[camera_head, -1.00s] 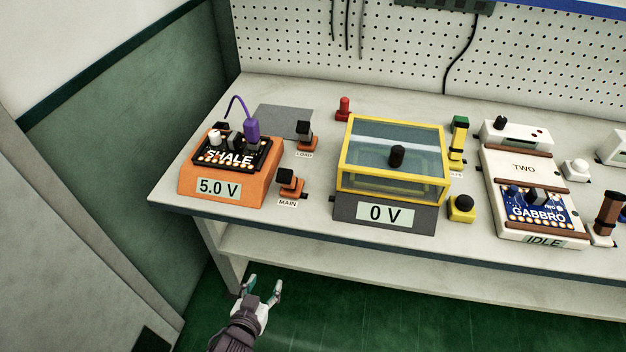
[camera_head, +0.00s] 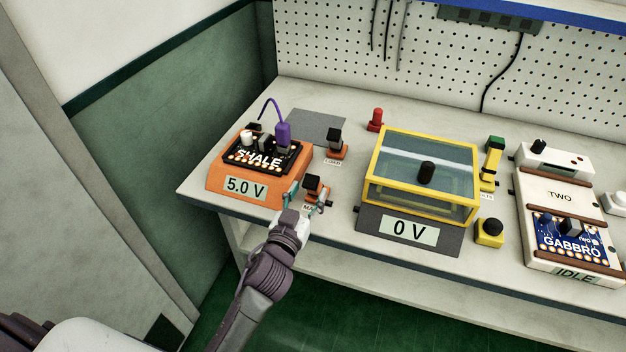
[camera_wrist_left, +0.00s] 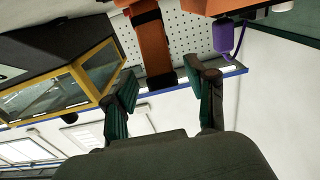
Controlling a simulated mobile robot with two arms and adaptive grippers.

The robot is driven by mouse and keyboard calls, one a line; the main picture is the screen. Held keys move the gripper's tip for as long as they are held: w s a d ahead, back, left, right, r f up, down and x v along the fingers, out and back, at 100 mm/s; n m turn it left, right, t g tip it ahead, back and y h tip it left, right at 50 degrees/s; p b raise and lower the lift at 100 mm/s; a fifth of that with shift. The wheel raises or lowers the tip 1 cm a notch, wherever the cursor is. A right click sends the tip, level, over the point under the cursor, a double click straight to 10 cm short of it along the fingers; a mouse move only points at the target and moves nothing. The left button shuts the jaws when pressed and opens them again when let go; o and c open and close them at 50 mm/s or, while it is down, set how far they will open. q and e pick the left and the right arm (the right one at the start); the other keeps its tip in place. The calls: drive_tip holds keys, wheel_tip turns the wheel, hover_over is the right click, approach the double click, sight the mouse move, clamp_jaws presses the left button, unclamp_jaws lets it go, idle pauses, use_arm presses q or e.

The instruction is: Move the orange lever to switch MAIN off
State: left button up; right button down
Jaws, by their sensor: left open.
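The MAIN switch (camera_head: 313,186) has an orange base and a dark block-shaped handle. It sits on the bench just right of the orange 5.0 V unit (camera_head: 216,181); its label is partly hidden by my gripper. My left gripper (camera_head: 307,196) is open at the bench's front edge, its fingers on either side of the near part of the switch. In the left wrist view an orange lever (camera_wrist_left: 151,38) with a dark band shows beyond the gap between the open fingers (camera_wrist_left: 160,88). I cannot tell whether they touch it. My right gripper is not in view.
The LOAD switch (camera_head: 335,140) stands behind MAIN. A yellow-framed clear box (camera_head: 420,170) with a 0 V display stands to the right. A purple plug (camera_head: 283,134) with a cable rises from the SHALE board. Bare bench lies between MAIN and the yellow box.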

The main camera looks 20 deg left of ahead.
use_arm(q)
drive_tip(key=shift+w, duration=2)
clamp_jaws()
